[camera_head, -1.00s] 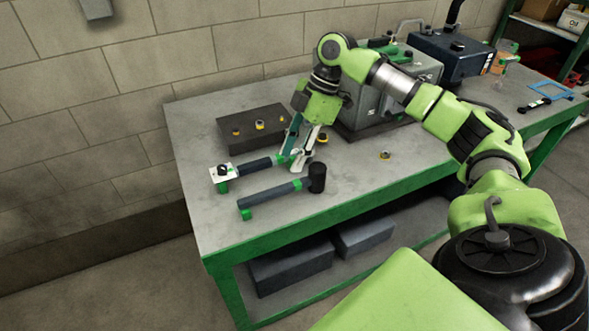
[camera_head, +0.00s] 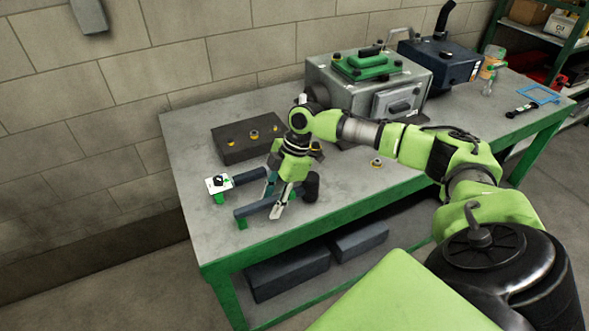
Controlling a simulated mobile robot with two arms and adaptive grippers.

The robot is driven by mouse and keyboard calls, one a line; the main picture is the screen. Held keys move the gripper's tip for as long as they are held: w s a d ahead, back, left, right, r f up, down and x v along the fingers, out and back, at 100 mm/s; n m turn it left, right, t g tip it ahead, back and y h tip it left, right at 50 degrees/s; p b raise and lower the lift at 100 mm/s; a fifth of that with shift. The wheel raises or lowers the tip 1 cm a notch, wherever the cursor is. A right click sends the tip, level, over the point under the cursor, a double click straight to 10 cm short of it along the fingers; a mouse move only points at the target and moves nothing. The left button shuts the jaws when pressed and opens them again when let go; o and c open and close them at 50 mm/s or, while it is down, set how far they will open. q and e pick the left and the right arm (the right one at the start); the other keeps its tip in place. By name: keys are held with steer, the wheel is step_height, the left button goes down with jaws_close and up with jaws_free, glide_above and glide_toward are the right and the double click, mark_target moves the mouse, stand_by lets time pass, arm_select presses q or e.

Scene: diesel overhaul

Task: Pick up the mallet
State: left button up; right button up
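The mallet lies near the front left of the workbench. My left gripper is not in view.
A second dark handle (camera_head: 250,175) with a white card (camera_head: 219,183) lies behind the mallet. A dark block (camera_head: 235,150) with several small brass-coloured parts stands behind that. A grey machine housing (camera_head: 345,85) stands at the back. The bench front (camera_head: 350,196) is mostly clear.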

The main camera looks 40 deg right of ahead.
steer(key=c, duration=0.3)
jaws_close()
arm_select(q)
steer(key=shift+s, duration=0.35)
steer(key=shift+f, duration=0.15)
arm_select(e)
steer(key=shift+r, duration=0.2)
